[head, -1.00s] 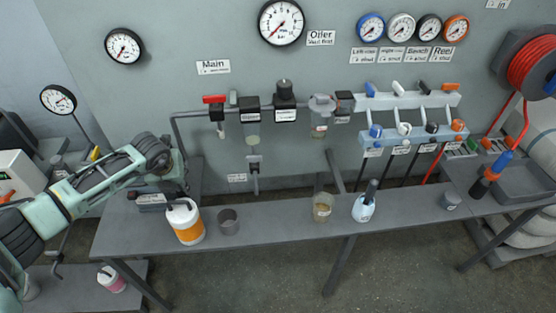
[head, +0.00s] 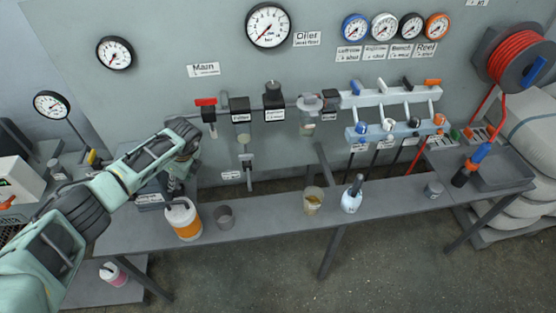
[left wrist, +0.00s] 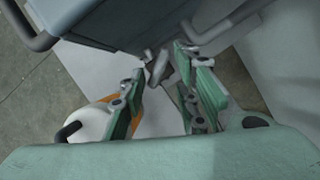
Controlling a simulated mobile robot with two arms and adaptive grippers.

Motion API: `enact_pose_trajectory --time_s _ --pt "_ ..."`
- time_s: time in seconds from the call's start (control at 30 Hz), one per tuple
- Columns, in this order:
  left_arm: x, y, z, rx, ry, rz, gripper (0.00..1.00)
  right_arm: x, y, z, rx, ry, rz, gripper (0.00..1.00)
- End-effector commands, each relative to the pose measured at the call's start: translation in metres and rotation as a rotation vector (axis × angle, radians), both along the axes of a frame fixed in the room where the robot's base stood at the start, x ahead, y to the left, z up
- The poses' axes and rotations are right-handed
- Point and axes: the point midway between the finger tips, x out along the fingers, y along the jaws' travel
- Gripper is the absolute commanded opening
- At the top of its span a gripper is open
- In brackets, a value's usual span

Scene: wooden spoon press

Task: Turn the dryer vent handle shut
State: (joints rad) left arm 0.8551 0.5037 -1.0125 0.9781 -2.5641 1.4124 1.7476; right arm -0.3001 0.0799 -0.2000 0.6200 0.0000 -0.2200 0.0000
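My left gripper (head: 178,182) is low at the left end of the bench, behind the white and orange canister; its fingers are small and partly hidden in the head view. In the left wrist view the gripper (left wrist: 160,72) has its fingers spread, with a gap between them. A small grey lever-like piece (left wrist: 160,64) shows near the fingertips, below a large dark grey box (left wrist: 125,22). It may be the dryer vent handle, but I cannot tell for certain, nor whether a finger touches it. My right gripper is not in view.
The white and orange canister (head: 183,220) stands close to my left gripper, with a grey cup (head: 224,216) beside it. The bench (head: 265,213) is clear between the cup and a beaker (head: 313,200). Valves and a red-handled valve (head: 206,103) line the wall.

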Motion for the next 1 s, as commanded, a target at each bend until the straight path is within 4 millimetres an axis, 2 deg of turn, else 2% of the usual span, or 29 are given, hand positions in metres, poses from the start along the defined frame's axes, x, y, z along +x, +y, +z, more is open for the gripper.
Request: enact_pose_trajectory --time_s 0.37,0.7,1.0 --pt "-0.006 -0.024 0.059 0.0 -0.004 -0.006 0.29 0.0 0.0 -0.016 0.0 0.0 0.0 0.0" --pt "0.002 -0.086 0.038 -0.207 -0.028 -0.164 0.29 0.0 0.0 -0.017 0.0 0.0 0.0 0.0" --pt "0.007 -0.144 0.031 -0.39 -0.075 -0.293 0.29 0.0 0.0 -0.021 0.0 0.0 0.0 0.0"
